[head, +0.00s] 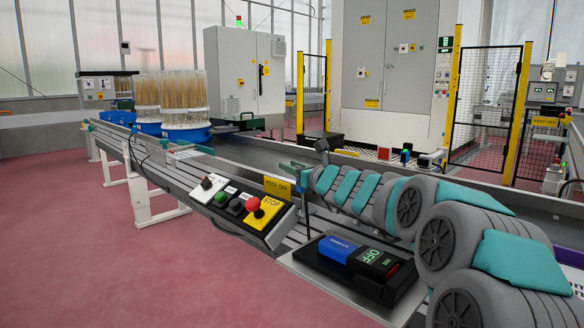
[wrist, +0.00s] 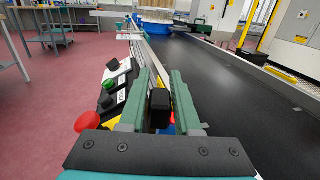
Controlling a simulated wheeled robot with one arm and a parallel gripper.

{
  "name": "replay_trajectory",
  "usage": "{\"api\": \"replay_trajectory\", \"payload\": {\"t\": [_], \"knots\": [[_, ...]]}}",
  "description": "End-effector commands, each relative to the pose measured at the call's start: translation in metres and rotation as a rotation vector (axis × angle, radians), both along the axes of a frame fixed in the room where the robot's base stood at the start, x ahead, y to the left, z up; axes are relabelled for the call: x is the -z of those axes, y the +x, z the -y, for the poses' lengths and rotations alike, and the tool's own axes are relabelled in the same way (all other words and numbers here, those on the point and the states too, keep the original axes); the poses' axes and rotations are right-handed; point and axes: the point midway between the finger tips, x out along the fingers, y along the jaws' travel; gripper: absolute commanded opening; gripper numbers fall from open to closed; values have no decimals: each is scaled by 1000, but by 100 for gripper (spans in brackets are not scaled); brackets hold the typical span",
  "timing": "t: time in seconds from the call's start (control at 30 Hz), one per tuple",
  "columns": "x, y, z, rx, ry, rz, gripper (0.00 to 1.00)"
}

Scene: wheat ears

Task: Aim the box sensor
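In the wrist view the black box sensor (wrist: 160,106) sits between the two green fingers of my gripper (wrist: 168,95). The fingers are close together and the box fills the gap, so my gripper looks shut on it. In the head view the green fingers (head: 297,167) show only partly beside the post. The sensor's front face and exact aim are hidden.
The dark conveyor belt (wrist: 240,80) runs clear behind the sensor. Blue tubs of wheat ears (head: 186,132) stand at its far end. A control box with a red stop button (head: 253,204) sits on the near rail. Yellow-posted fencing (head: 517,115) stands behind the belt.

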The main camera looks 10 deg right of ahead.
Motion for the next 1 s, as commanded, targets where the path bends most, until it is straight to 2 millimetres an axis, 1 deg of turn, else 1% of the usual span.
{"api": "replay_trajectory", "payload": {"t": [0.03,0.2,0.27,0.67,1.0], "knots": [[0,0,0,0,0,0,25],[0,0,0,0,0,0,6],[0,0,0,0,0,0,0],[-2,0,0,-4,1,1,0],[-11,-2,0,-87,5,1,0]]}}
